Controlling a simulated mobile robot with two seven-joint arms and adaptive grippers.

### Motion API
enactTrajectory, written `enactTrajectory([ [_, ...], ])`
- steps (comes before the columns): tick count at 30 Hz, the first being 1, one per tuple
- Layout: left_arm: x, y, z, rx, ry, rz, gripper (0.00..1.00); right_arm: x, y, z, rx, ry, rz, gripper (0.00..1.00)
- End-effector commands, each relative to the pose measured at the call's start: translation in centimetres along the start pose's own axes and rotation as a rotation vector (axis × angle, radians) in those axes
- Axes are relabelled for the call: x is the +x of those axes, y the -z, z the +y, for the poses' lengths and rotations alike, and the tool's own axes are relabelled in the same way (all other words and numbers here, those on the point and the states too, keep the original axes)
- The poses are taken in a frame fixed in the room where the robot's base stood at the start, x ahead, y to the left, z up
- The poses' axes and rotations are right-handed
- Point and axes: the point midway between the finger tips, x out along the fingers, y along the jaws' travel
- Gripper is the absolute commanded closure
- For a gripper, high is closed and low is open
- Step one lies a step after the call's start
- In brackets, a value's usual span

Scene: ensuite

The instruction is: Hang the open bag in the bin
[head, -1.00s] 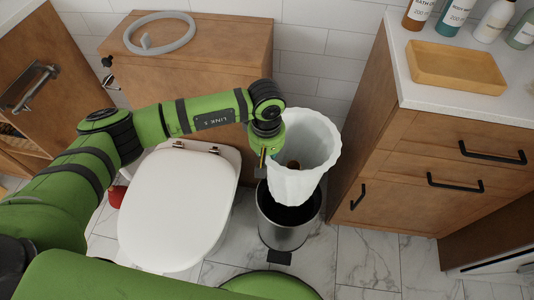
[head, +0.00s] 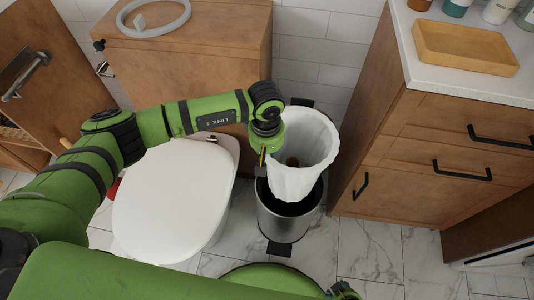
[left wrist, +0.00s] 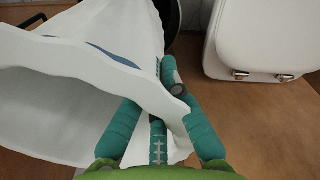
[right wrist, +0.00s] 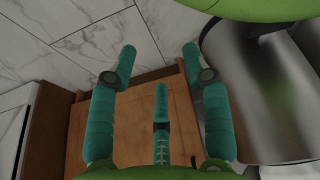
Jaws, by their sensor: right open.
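The white bag (head: 306,165) hangs with its mouth open upward, over the opening of the steel bin (head: 284,223). Its lower end covers part of the dark bin mouth; I cannot tell how far it reaches inside. My left gripper (head: 265,160) is at the bag's left side. In the left wrist view, the fingers of my left gripper (left wrist: 172,88) are closed on the rim of the bag (left wrist: 120,65). My right gripper (right wrist: 158,62) is open and empty, low beside the bin, whose metal side (right wrist: 258,85) shows at the right of the right wrist view.
The white toilet (head: 172,205) stands left of the bin. A wooden cabinet (head: 400,160) with black handles is close on the right. A wooden box-like unit (head: 190,70) is behind. Clear marble floor (head: 375,255) lies in front and right of the bin.

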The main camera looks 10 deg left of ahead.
Motion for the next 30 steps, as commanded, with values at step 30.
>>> enactTrajectory([
  [30,8.2,0.0,-0.1,-0.001,0.001,0.001,1.0,2.1,5.0,-0.7,0.028,0.004,-0.056,0.51],
])
